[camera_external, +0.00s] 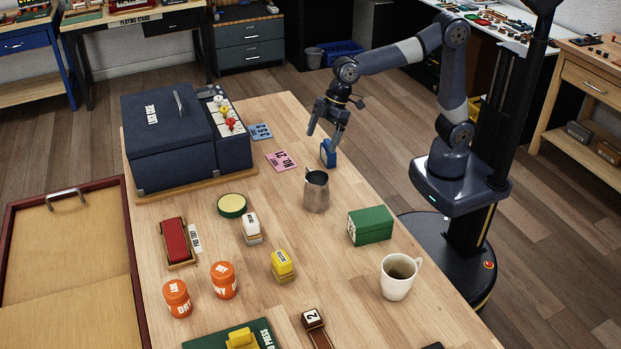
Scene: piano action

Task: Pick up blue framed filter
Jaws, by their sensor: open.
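A small blue object (327,156), which looks like the blue framed filter, stands near the table's far right edge, just behind the metal cup. It is small in this view, so its frame and any see-through part cannot be made out clearly. My gripper (323,139) is open and points down over it. One finger is to the upper left of the blue object and the other comes down at its top. I cannot tell whether that finger touches it. Nothing is seen held between the fingers.
A metal cup (316,193) stands close in front of the blue object. A pink card (281,161) and a blue card (259,131) lie to its left, before the large dark case (170,140). A green box (370,226) and white mug (397,283) stand nearer the camera.

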